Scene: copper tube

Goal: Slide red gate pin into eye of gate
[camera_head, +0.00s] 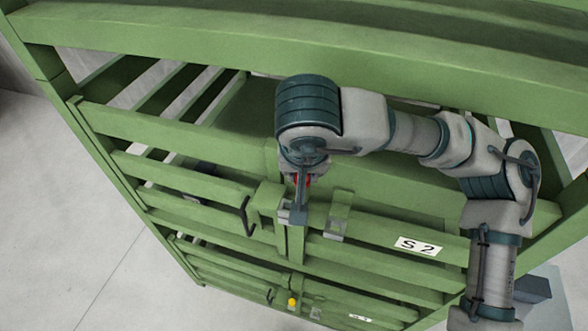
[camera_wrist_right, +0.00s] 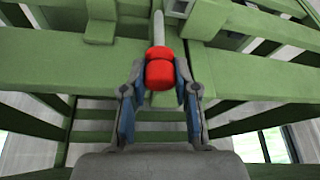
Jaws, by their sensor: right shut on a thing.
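The red gate pin (camera_wrist_right: 160,68) has a red head and a pale metal shaft, which points up and away in the right wrist view. My right gripper (camera_wrist_right: 160,82) is shut on its red head. In the head view only a little of the red (camera_head: 302,180) shows beneath my right wrist, by the green gate's (camera_head: 190,181) latch. Grey metal latch parts (camera_head: 335,229) sit on the gate near the gripper. My left gripper is not in view.
A black handle (camera_head: 247,215) sticks out left of the latch. A white "S 2" label (camera_head: 417,247) is on a rail to the right. A lower gate has a yellow knob (camera_head: 292,302). Green rails surround my right arm. Open grey floor (camera_head: 70,220) lies to the left.

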